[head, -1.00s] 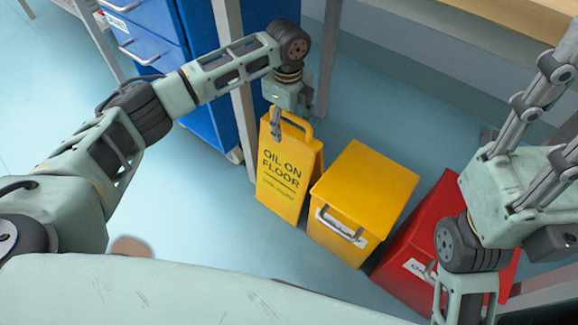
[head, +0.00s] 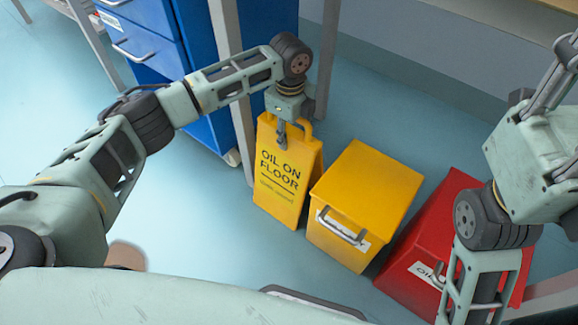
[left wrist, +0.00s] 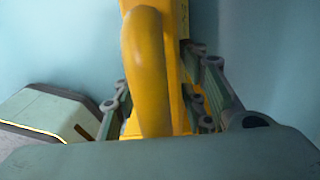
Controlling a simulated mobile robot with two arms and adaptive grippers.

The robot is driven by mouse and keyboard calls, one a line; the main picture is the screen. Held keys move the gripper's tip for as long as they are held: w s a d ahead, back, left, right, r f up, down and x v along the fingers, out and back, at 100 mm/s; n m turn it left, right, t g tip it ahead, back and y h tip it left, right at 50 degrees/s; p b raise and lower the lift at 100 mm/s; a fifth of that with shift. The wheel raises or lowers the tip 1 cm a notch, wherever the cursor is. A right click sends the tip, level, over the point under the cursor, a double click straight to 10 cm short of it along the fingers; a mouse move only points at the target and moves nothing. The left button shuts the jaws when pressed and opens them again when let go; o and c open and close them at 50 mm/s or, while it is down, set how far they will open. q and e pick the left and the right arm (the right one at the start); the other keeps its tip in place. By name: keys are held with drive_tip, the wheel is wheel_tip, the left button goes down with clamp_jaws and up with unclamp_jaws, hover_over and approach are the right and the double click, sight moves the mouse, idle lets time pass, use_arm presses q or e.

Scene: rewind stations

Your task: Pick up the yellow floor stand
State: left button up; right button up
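The yellow floor stand (head: 283,185) stands upright on the floor, with "OIL ON FLOOR" on its front and a loop handle on top. The fingers look open; contact with the stand is not clear. My right arm shows at the right, but its gripper is out of view.
A yellow bin (head: 366,200) stands close to the right of the stand, with a red bin (head: 438,240) beyond it. A blue drawer cabinet (head: 165,50) and a grey table leg (head: 232,90) are behind and left.

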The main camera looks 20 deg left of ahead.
use_arm(q)
clamp_jaws()
drive_tip(key=shift+r, duration=0.1)
idle(0.4)
